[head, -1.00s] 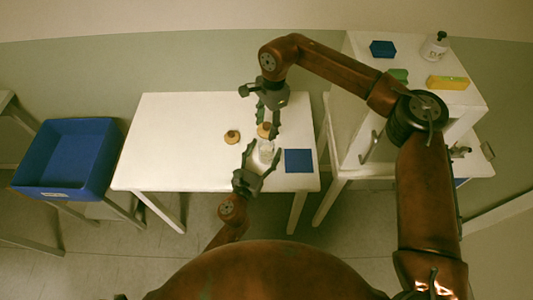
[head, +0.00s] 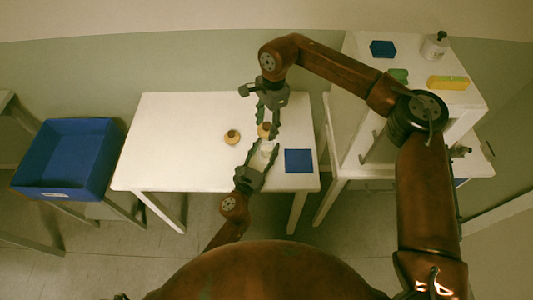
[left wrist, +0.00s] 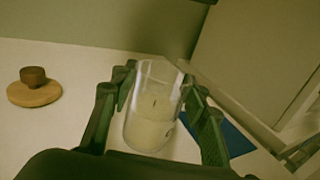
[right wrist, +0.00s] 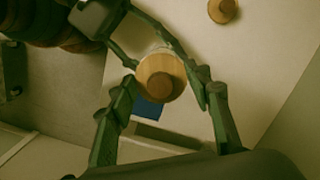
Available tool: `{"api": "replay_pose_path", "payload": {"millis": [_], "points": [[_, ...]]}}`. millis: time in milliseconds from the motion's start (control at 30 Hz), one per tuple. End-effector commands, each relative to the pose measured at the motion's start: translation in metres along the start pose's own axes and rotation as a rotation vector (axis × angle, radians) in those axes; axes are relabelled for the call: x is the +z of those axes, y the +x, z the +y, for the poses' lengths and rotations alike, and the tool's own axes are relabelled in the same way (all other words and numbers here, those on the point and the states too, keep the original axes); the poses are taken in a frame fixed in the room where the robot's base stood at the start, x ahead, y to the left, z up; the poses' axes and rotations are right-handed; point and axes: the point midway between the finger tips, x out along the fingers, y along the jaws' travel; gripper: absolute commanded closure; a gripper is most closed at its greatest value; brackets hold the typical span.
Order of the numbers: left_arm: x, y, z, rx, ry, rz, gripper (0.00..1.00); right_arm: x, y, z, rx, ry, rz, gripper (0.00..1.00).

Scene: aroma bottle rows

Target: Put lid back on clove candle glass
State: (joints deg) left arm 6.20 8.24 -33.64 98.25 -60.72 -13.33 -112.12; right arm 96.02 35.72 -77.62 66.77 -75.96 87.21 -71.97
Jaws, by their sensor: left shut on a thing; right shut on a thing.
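The clear candle glass (left wrist: 155,110) with pale wax shows between the fingers of my left gripper (left wrist: 160,112); it has no lid on its rim. In the head view my left gripper (head: 262,156) is shut on the glass (head: 266,150) near the table's front edge. My right gripper (head: 268,124), coming from behind, is shut on a round wooden lid (head: 264,130) with a darker knob. The held lid (right wrist: 160,78) also shows between its fingers in the right wrist view. A second, similar wooden lid (head: 232,136) lies on the table to the left. I cannot read the glass's label.
A blue square mat (head: 299,160) lies on the white table (head: 180,130) right of the glass. A blue bin (head: 66,155) stands at the left. A white cabinet (head: 405,110) at the right holds a bottle (head: 434,46) and coloured blocks. The table's left half is clear.

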Motion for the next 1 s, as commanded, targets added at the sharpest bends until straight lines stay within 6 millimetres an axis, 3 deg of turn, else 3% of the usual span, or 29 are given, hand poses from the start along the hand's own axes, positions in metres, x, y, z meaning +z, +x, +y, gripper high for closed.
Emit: {"api": "replay_pose_path", "payload": {"millis": [400,567,867,1000], "points": [[0.0,0.0,0.0,0.0,0.0,0.0,1.0,0.0,0.0,0.0,0.0,0.0,0.0,0.71],[0.0,0.0,0.0,0.0,0.0,0.0,1.0,0.0,0.004,0.0,0.001,0.0,0.0,0.71],[0.0,0.0,0.0,0.0,0.0,0.0,1.0,-0.004,0.044,0.001,0.005,0.001,-0.002,0.71],[0.0,0.0,-0.001,0.0,0.0,0.0,1.0,-0.005,0.049,0.0,0.002,0.0,0.0,0.71]]}}
